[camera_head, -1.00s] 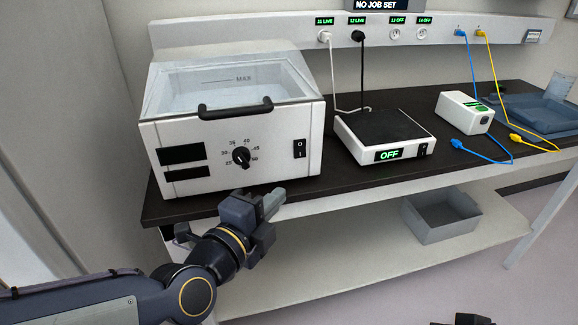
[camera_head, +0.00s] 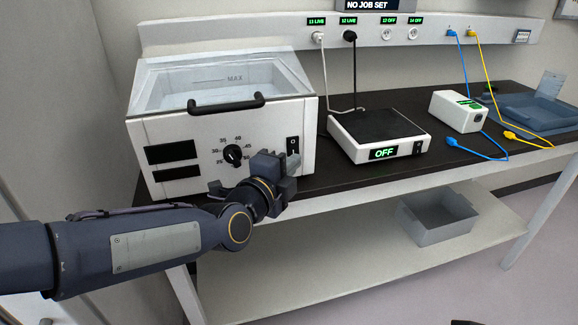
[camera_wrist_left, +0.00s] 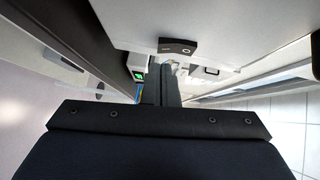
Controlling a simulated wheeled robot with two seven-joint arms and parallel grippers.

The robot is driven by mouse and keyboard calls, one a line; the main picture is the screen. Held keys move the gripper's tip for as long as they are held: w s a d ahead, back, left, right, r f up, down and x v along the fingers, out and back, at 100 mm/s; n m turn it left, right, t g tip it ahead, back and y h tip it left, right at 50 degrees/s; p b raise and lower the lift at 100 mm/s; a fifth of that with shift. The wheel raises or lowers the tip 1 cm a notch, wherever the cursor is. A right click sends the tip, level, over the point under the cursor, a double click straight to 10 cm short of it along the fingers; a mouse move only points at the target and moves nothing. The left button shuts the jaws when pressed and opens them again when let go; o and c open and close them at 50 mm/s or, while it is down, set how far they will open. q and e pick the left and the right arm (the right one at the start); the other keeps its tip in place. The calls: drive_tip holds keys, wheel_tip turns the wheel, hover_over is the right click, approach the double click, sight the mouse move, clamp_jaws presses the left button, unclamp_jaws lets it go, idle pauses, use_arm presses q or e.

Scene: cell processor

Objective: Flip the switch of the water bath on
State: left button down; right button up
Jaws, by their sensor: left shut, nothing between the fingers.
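The water bath (camera_head: 215,125) is a white box with a clear lid, a black handle, a dial and two dark display panels. Its black rocker switch (camera_head: 293,146) is at the right of the front panel, its lower part partly hidden by my gripper. The switch also shows in the left wrist view (camera_wrist_left: 178,46), with its O mark visible. My left gripper (camera_head: 293,163) is shut and empty, just in front of and below the switch. Its fingers (camera_wrist_left: 162,84) show together in the wrist view, and I cannot tell whether they touch the switch. A dark sliver at the head view's bottom edge may be my right gripper.
A white hotplate-like device (camera_head: 380,136) reading OFF stands right of the bath. A green-topped white box (camera_head: 459,111), blue and yellow cables and a blue tray (camera_head: 540,112) lie further right. A grey bin (camera_head: 438,220) sits on the lower shelf.

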use_arm(q)
drive_tip(key=shift+w+a, duration=0.2)
drive_tip(key=shift+w, duration=0.45)
drive_tip(key=shift+w+a+f+b, duration=0.15)
drive_tip(key=shift+f+b, duration=0.3)
drive_tip(key=shift+b, duration=0.45)
drive_tip(key=shift+r, duration=0.35)
drive_tip(key=shift+f, duration=0.1)
